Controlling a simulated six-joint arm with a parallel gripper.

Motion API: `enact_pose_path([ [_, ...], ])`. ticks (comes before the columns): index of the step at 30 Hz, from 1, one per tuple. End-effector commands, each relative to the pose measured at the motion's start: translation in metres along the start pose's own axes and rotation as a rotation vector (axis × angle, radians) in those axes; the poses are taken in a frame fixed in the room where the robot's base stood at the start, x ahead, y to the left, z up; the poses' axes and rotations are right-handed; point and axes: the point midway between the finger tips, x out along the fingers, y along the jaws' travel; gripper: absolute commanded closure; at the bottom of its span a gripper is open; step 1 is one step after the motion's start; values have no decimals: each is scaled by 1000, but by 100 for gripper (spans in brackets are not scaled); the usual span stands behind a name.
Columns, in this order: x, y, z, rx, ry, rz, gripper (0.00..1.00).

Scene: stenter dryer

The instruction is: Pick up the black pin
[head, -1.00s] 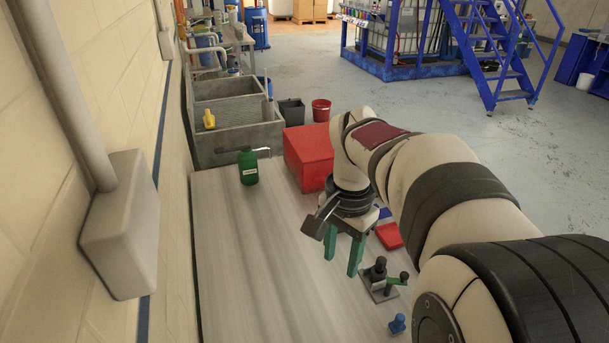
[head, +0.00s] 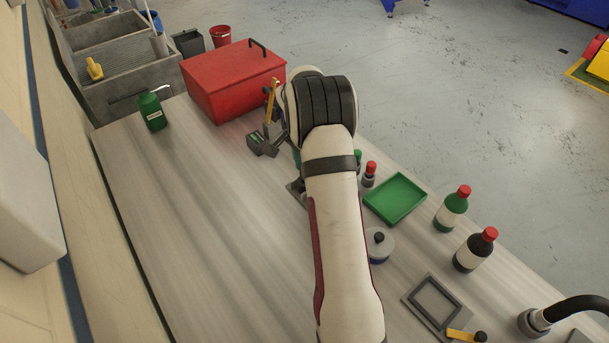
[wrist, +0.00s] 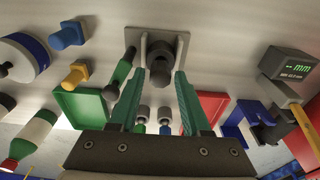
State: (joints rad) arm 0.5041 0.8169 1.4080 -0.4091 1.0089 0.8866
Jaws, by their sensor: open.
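A green and black piece (wrist: 121,72) is just left of the left finger. In the head view my arm covers the pin and most of my gripper; only a grey plate edge (head: 296,191) shows beside the arm.
A red toolbox (head: 232,84) stands behind the gripper. A green tray (head: 396,199), bottles (head: 451,209) and a grey frame (head: 437,302) are right of the arm. In the wrist view, a gauge (wrist: 292,64) and blue bracket (wrist: 236,127) lie right.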

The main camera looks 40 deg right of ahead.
Motion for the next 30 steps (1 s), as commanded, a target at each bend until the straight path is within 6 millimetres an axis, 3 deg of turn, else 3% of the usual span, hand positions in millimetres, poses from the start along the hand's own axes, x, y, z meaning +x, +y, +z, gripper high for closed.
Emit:
enact_pose_path([
  [3, 12, 0, 0, -1, -1, 0, 53],
  [9, 13, 0, 0, -1, 0, -1, 53],
  [17, 12, 0, 0, -1, 0, -1, 100],
  [30, 7, -1, 0, -1, 1, -3, 100],
])
